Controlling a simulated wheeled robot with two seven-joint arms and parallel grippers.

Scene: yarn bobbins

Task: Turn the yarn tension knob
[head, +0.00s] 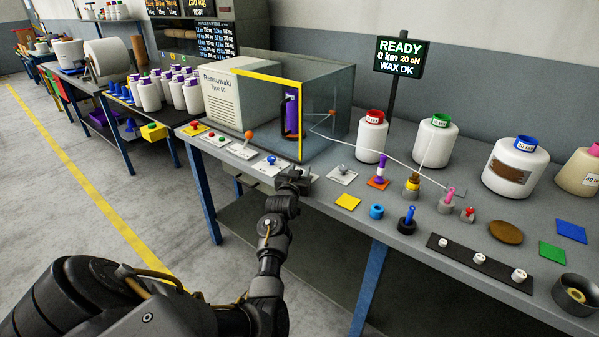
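Several small controls are on the grey bench, and I cannot tell by label which one is the yarn tension knob. An orange-topped lever (248,136), a blue knob (271,159) and a grey lever (342,169) sit on white plates along the front. A black strip (478,262) at the right carries white knobs. My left gripper (298,178) is at the bench's front edge, between the blue knob's plate and the grey lever's plate. Its fingers are small and dark, and their opening is unclear. My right gripper is out of view.
A glass-fronted machine (279,98) with a yellow frame stands behind the controls. A display (400,56) reads READY, 0 km, 20 cN, WAX OK. White yarn bobbins (372,138) line the back right.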

